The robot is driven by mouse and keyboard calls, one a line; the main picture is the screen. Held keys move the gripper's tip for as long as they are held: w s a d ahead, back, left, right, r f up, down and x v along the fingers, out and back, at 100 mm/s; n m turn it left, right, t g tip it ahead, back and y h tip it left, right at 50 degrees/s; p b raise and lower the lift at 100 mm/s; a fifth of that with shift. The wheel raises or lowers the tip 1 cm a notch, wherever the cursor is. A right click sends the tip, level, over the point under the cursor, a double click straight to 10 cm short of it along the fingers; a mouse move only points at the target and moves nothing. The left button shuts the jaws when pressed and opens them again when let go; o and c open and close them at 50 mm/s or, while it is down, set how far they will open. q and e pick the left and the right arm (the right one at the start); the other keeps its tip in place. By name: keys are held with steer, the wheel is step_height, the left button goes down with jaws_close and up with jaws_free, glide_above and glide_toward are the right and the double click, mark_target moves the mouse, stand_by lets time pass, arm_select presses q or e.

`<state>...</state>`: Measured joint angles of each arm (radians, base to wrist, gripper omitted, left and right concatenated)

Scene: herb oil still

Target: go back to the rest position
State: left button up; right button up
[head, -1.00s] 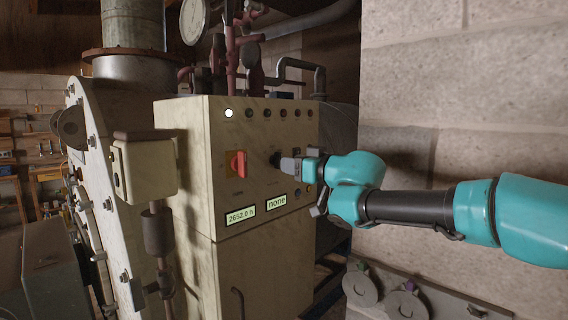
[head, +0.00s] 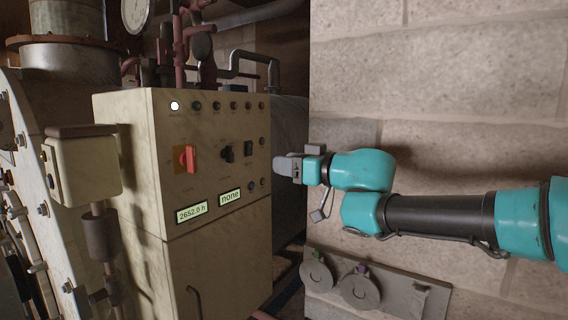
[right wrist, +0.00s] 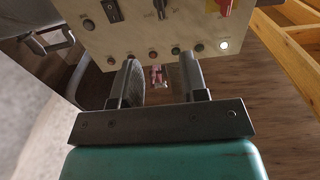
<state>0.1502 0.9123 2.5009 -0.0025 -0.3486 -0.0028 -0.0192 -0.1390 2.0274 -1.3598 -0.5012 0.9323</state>
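My right gripper (head: 286,167) is just off the right edge of the cream control cabinet (head: 222,265), its fingers pointing left. In the right wrist view the two fingers (right wrist: 161,72) are apart with nothing held between them; the cabinet's panel shows upside down beyond them. The panel carries a red switch (head: 188,158), a black knob (head: 227,153), one lit white lamp (head: 175,106) and a row of unlit lamps. The displays read "2652.0 h" (head: 191,212) and "none" (head: 230,197). My left gripper is out of view.
A block wall (head: 450,90) stands behind my right arm. Low on it is a grey plate with round fittings (head: 361,288). Pipes and a gauge (head: 136,13) are above the cabinet. A small cream box (head: 85,168) is mounted at the left. A wooden frame (right wrist: 290,45) shows in the right wrist view.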

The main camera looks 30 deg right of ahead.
steer(key=w+a+f+m+g+h, duration=0.15)
steer(key=w+f, duration=0.25)
steer(key=f, duration=0.6)
steer(key=w+f+m+g, duration=0.15)
steer(key=w+f, duration=0.25)
steer(key=f, duration=0.6)
step_height(320, 180, down, 25)
steer(key=s+m+g+h, duration=0.1)
steer(key=m+g+h, duration=0.1)
steer(key=m+g, duration=0.1)
steer(key=s+a+f+m+g+h, duration=0.1)
steer(key=s+f+g, duration=0.1)
steer(key=s+f, duration=0.5)
steer(key=s+a+f+g, duration=0.2)
steer(key=f, duration=0.8)
steer(key=s+a+f+m+g, duration=0.1)
steer(key=s+f+g, duration=0.3)
steer(key=s+f, duration=0.8)
steer(key=s+h, duration=0.1)
steer(key=s, duration=0.3)
steer(key=shift+a+g, duration=0.15)
steer(key=shift+g, duration=0.15)
steer(key=shift+f, duration=0.1)
